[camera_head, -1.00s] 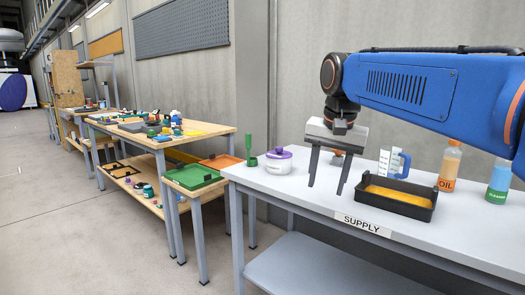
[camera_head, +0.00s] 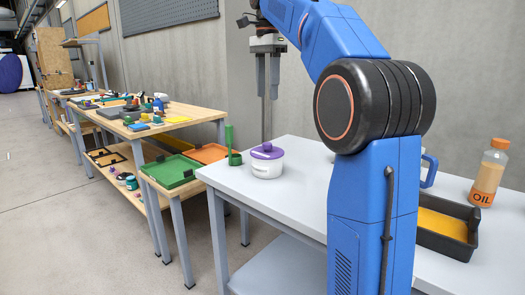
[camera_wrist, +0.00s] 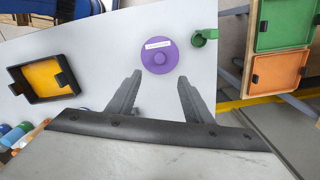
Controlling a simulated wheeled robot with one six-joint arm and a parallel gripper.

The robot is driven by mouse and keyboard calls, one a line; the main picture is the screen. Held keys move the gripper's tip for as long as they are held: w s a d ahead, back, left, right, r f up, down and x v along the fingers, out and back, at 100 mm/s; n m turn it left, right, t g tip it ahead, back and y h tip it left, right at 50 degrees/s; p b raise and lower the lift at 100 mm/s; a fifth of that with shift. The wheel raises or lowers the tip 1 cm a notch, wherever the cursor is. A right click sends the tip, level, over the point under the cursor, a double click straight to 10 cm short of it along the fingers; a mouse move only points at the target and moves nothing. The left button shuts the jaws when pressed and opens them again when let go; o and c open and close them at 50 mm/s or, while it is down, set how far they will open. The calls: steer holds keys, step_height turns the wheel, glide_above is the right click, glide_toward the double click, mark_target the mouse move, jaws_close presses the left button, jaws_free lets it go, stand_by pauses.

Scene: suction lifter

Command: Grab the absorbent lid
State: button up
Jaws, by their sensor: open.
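A white round pot with a purple lid (camera_head: 267,151) stands near the left corner of the supply table; the lid has a raised knob in the middle. In the wrist view the purple lid (camera_wrist: 159,53) shows from above, with a small white label on it. My gripper (camera_head: 267,95) is open and empty, raised above and behind the pot in the head view. In the wrist view its two fingers (camera_wrist: 155,85) point toward the lid, spread apart, with the lid beyond their tips. I cannot tell which object is called the absorbent lid.
A green holder (camera_head: 234,158) stands left of the pot. A black tray with yellow content (camera_head: 446,226), a blue-handled jug (camera_head: 430,170) and an oil bottle (camera_head: 488,172) are at the right. Green (camera_head: 170,172) and orange (camera_head: 206,153) trays lie beyond the table's left edge.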

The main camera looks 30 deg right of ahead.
mark_target(266, 143)
step_height(266, 143, down, 17)
steer(key=shift+a+r, duration=0.1)
stand_by(0.7)
steer(key=c, duration=1.1)
